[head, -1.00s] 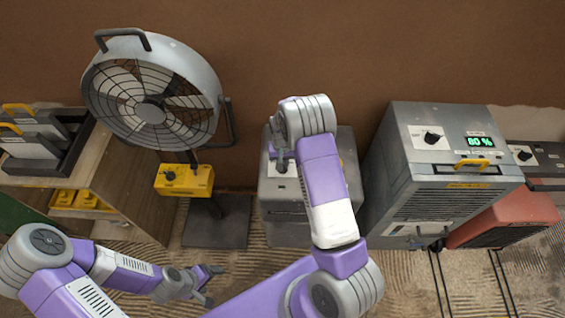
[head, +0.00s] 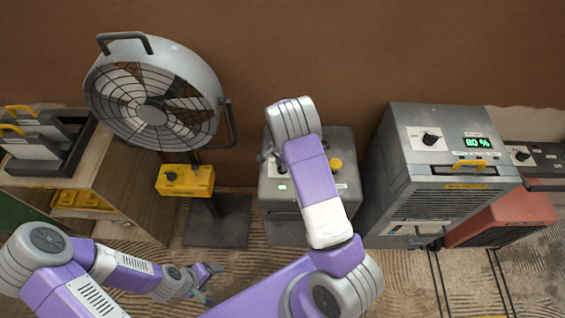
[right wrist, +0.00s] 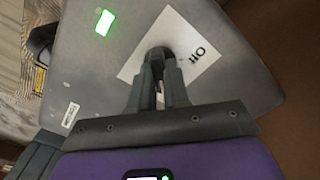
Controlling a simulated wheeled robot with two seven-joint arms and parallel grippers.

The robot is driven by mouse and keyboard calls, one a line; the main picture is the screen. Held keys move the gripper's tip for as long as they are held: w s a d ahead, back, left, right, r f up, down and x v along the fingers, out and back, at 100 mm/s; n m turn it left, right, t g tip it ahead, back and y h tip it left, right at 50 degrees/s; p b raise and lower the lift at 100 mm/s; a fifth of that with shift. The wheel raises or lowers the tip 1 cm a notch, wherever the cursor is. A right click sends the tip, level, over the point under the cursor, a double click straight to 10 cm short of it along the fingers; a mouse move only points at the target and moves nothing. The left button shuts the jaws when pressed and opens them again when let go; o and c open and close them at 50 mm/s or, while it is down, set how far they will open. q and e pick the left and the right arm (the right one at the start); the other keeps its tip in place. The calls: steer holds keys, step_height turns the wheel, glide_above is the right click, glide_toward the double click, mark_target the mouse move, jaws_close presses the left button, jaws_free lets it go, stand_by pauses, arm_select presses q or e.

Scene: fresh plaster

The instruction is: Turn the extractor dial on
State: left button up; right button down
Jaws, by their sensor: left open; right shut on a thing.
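The grey box (head: 345,190) stands in the middle of the head view, partly behind my right arm. In the right wrist view its top shows a white label (right wrist: 150,70) with dark lettering, only partly readable, around a black dial (right wrist: 160,55). My right gripper (right wrist: 160,72) is shut on the dial, its fingers on either side of it. In the head view the right gripper (head: 268,157) hides the dial. A green light (right wrist: 105,22) glows on the box top; it also shows in the head view (head: 283,187). My left gripper (head: 210,282) is open and empty, low and left.
A yellow knob (head: 336,164) sits on the box's right side. A fan (head: 152,108) with a yellow control box (head: 185,180) stands left. A dehumidifier-like grey unit (head: 445,150) reading 80 % stands right, with a red unit (head: 505,217) beyond it.

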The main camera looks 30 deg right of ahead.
steer(key=shift+m, duration=0.5)
steer(key=c, duration=1.1)
jaws_free()
step_height(320, 180, up, 8)
steer(key=shift+f+p, duration=0.2)
steer(key=shift+p, duration=0.5)
steer(key=shift+s+f, duration=0.1)
